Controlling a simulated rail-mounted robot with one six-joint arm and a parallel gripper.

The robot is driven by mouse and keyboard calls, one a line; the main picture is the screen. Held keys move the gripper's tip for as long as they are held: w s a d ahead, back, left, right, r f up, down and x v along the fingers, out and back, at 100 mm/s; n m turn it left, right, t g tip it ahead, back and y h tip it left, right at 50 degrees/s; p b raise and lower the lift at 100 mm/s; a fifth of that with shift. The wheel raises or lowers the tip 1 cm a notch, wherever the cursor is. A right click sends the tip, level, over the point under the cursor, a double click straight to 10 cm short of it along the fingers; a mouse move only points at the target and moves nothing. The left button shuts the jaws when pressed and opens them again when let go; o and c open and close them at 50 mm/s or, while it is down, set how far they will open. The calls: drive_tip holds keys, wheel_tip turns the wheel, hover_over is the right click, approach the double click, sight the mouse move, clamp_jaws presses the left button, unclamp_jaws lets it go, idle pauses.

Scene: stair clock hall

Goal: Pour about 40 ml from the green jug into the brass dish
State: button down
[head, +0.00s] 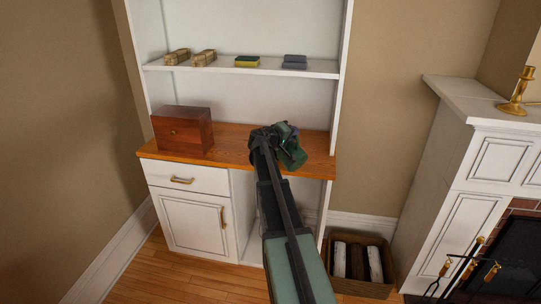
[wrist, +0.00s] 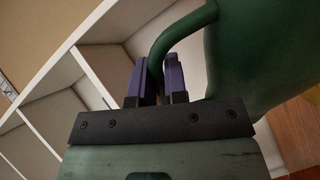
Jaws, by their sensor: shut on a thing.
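The green jug (head: 292,155) is at the end of my arm, over the right part of the wooden counter, partly hidden by the arm. My gripper (wrist: 159,84) has its purple fingers closed on the jug's curved handle. The jug's body (wrist: 265,45) fills the right of the wrist view; its mouth and contents are out of sight there. I cannot tell whether the jug touches the counter or how far it leans. I see no brass dish in either view.
A wooden box (head: 182,129) stands on the counter's left end. A shelf (head: 230,65) above holds two wrapped bundles, a yellow-green sponge (head: 247,61) and a grey stack (head: 294,62). A log basket (head: 358,265) and fireplace are at the right. The counter's middle is clear.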

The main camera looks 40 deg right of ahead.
drive_tip(key=shift+w+n, duration=0.3)
drive_tip(key=shift+w, duration=0.15)
drive_tip(key=shift+w+r+n+g, duration=0.2)
drive_tip(key=shift+w+n+g, duration=0.1)
drive_tip(key=shift+w+n, duration=0.2)
idle(0.4)
drive_tip(key=shift+s, duration=0.1)
drive_tip(key=shift+s+a+p, duration=0.15)
drive_tip(key=shift+s+p, duration=0.15)
drive_tip(key=shift+s, duration=0.65)
drive_tip(key=shift+w+r+n, duration=0.1)
drive_tip(key=shift+r+n, duration=0.05)
drive_tip(key=shift+n, duration=0.15)
idle(0.9)
